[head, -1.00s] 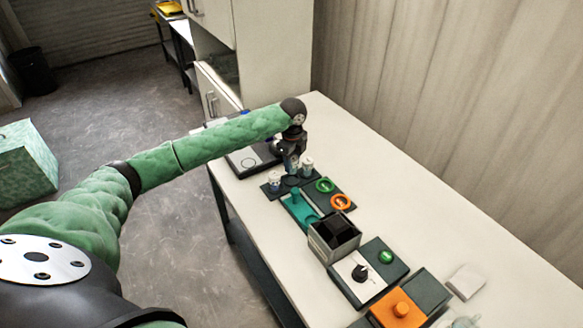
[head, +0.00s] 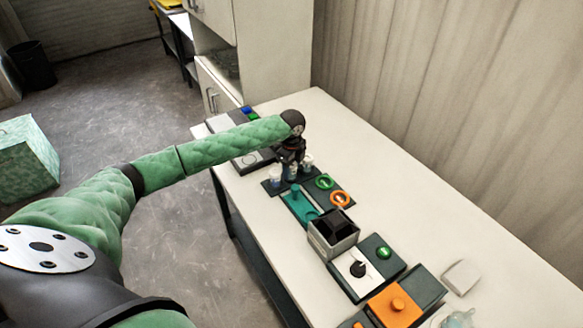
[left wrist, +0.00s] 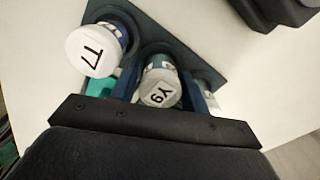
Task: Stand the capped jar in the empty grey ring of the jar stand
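The capped jar (left wrist: 161,86), with a white lid marked Y9, is between the fingers of my left gripper (left wrist: 165,92), which looks shut on it. In the head view, my left gripper (head: 292,165) is over the middle of the dark jar stand (head: 270,187), with the jar (head: 293,173) upright below it. A grey ring (left wrist: 157,48) shows behind the jar; whether the jar's base rests in it is hidden. A jar marked T7 (left wrist: 91,50) stands in the left ring, and another jar (head: 307,161) stands on the other side. My right gripper is out of view.
A grey open box (head: 333,232) and a dial panel (head: 358,268) are nearer. The table's right side is mostly clear.

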